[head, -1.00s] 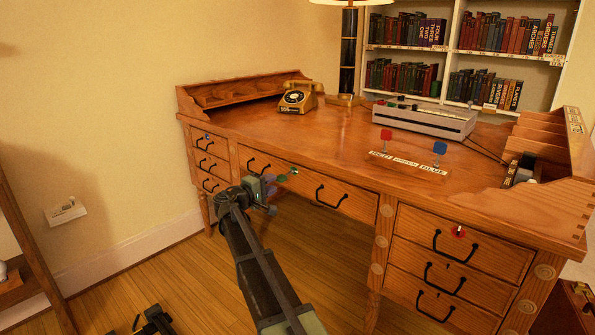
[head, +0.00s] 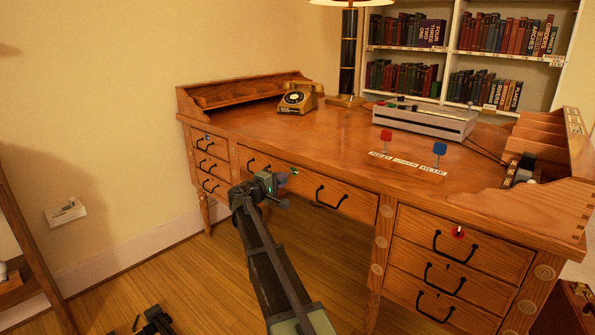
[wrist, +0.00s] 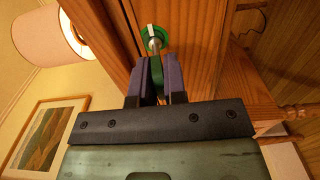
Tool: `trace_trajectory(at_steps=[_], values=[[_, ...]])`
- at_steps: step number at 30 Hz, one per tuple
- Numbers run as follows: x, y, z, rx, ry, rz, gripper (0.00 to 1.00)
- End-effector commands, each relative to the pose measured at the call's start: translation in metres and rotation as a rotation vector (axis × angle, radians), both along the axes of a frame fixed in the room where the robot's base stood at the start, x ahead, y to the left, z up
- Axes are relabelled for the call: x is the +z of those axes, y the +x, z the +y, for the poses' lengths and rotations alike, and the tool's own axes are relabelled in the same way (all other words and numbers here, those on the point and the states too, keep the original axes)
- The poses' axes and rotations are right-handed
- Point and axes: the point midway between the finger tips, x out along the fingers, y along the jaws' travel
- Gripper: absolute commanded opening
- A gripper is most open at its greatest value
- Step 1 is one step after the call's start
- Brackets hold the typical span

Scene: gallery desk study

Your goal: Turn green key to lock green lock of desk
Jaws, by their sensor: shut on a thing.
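The green lock (wrist: 164,30) is a green ring on the desk's wide middle drawer front; it also shows in the head view (head: 293,172). The green key (wrist: 156,76) has its grip between the purple fingers of my gripper (wrist: 156,80). Its silvery shaft reaches to the middle of the lock, and it appears inserted. In the head view my gripper (head: 283,186) is at the drawer front beside the lock, hiding most of the key. The wooden desk (head: 300,140) fills the middle of the head view.
A red key or lock (head: 458,232) is on the right top drawer, and a blue lock (head: 207,138) on the left one. A black handle (head: 331,197) is right of my gripper. A telephone (head: 298,98) and a grey machine (head: 425,118) stand on the desk.

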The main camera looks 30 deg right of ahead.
Motion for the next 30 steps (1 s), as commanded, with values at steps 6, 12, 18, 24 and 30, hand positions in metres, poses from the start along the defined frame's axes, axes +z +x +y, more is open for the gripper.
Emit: trace_trajectory(at_steps=[6, 12, 18, 24, 30], values=[[-0.0013, -0.0003, 0.0001, -0.001, 0.004, -0.001, 0.0], [0.0021, -0.0008, 0.0, -0.001, 0.005, -0.001, 0.0], [0.0068, -0.0019, -0.0004, -0.001, 0.005, -0.001, 0.0], [0.0062, -0.0017, -0.0004, -0.001, 0.004, -0.001, 0.0], [0.0073, -0.0017, -0.0004, -0.001, 0.003, -0.001, 0.0]])
